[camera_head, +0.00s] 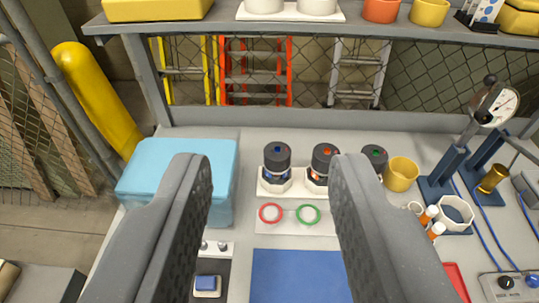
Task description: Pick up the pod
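Three dark-capped cylinders stand upright in a row at the middle of the bench; I cannot tell which of them, if any, is the pod. One has a blue mark on top (277,160), one a red mark (322,160) and one a green mark (376,156). The first two sit in white holders; the base of the green-marked one is hidden behind my right finger. My gripper (270,178) is open and empty, its two fingers wide apart in the foreground. The blue- and red-marked cylinders show between the fingers, farther off.
A light-blue box (178,160) stands left. A white plate with red and green rings (296,216) and a blue mat (298,277) lie in front. A yellow cup (400,174), small bottles and a gauge press (490,105) stand right. A shelf (300,29) spans the back.

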